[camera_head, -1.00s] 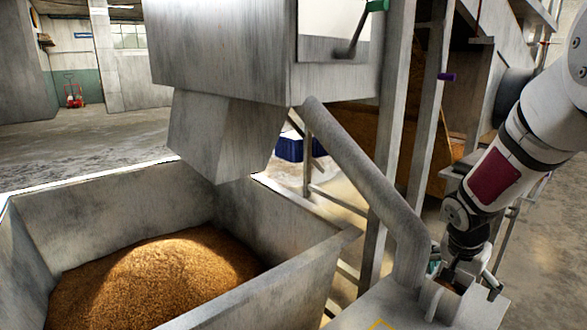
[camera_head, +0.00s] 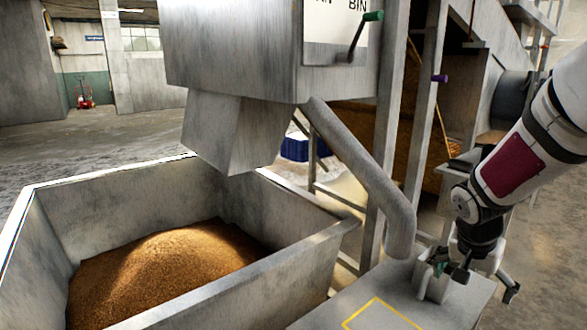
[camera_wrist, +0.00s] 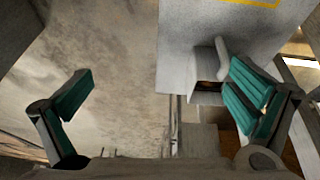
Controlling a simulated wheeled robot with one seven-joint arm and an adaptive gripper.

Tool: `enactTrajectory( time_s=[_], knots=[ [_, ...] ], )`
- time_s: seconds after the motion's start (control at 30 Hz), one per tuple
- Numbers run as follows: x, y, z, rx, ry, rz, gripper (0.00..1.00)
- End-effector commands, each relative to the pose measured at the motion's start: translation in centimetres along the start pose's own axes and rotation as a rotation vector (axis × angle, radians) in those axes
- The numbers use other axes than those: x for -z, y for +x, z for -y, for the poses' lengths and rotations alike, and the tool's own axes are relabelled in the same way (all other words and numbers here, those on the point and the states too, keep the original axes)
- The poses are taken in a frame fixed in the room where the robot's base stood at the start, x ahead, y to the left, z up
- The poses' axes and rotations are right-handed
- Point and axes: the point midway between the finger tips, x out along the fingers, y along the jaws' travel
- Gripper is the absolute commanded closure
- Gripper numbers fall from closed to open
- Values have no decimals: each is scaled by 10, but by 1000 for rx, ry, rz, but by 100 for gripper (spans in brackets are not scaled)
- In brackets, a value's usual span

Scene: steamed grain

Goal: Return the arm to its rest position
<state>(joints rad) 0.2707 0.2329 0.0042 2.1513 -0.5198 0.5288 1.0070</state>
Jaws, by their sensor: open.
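My gripper (camera_head: 477,282) is open and empty at the right end of the grey work surface (camera_head: 335,318). It points downward beside a small grey upright holder (camera_head: 429,281), which one finger partly overlaps in the head view. In the wrist view, my gripper (camera_wrist: 160,88) shows its two green-padded fingers wide apart. The left finger is over bare floor, and the right finger is close to the holder (camera_wrist: 222,58). Whether that finger touches the holder cannot be told. My arm comes down from the upper right of the head view.
A slanted grey pipe (camera_head: 365,175) ends just left of the holder. A metal bin (camera_head: 290,275) with a heap of grain (camera_head: 165,270) stands at the left, under a chute (camera_head: 235,135). A yellow outline (camera_head: 380,312) marks the surface. Open floor (camera_head: 545,250) lies at the right.

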Motion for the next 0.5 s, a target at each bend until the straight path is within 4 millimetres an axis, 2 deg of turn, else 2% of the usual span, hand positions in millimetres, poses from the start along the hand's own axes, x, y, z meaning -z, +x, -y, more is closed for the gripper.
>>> enactTrajectory(
  time_s=[0.27,0.37,0.5],
  knots=[
    [-29,-56,-16,-9,-101,20,0],
    [-49,-84,-26,-8,-162,37,0],
    [-89,-126,-46,7,-272,78,0]
  ],
)
